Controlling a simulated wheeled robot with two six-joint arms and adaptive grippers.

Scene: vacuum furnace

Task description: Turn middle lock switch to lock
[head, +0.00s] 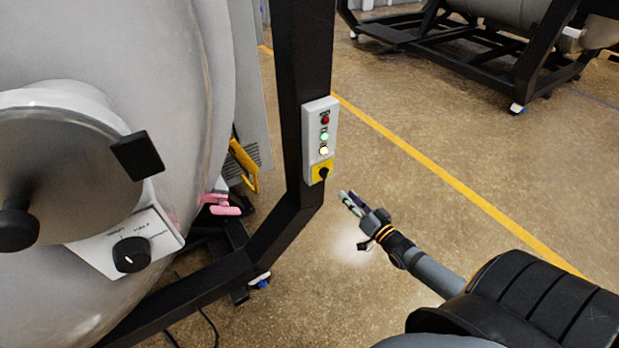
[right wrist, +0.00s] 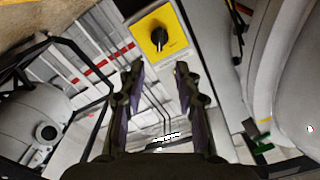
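A black rotary knob (head: 131,254) sits on a white labelled plate on the round grey furnace door, at lower left in the head view; its label is too small to read surely. Another black knob (head: 324,174) is on a yellow panel at the bottom of a control box on the dark post. In the right wrist view this yellow-panel knob (right wrist: 158,37) lies beyond the fingertips. My right gripper (head: 349,198) is open and empty, right of and below the yellow panel, apart from it. Its two spread fingers (right wrist: 158,72) show in the wrist view. My left gripper is not in view.
The dark frame post (head: 300,60) stands between door and open floor. A yellow line (head: 450,175) crosses the clear floor.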

